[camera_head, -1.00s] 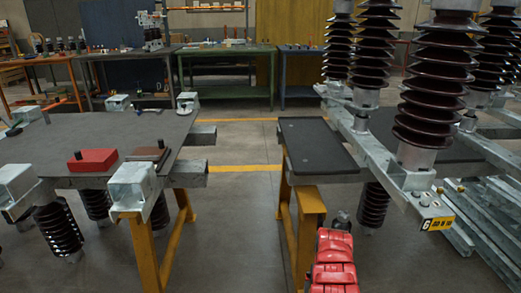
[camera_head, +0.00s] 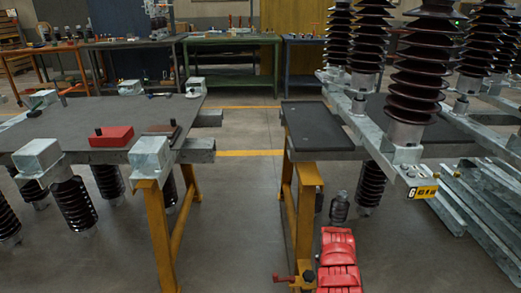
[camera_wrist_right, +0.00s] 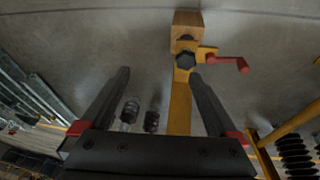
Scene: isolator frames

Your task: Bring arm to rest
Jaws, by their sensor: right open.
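My right gripper (camera_wrist_right: 160,76) is open in the right wrist view, with its two dark fingers spread apart and nothing between them. Beyond the fingers are a yellow trestle leg (camera_wrist_right: 180,105), a black knob (camera_wrist_right: 185,60) and a red crank handle (camera_wrist_right: 228,62). Two small dark ribbed parts show beyond the fingers. In the head view my red right arm (camera_head: 338,262) is low at the bottom, right of the crank handle (camera_head: 284,278); its gripper cannot be made out there. My left arm and gripper are in neither view.
A dark-topped table (camera_head: 320,130) on a yellow trestle (camera_head: 306,200) stands by the arm, with tall brown insulators (camera_head: 411,85) at right. Another table (camera_head: 95,117) with a red block (camera_head: 111,136) is at left. Grey floor (camera_head: 240,215) between them is clear.

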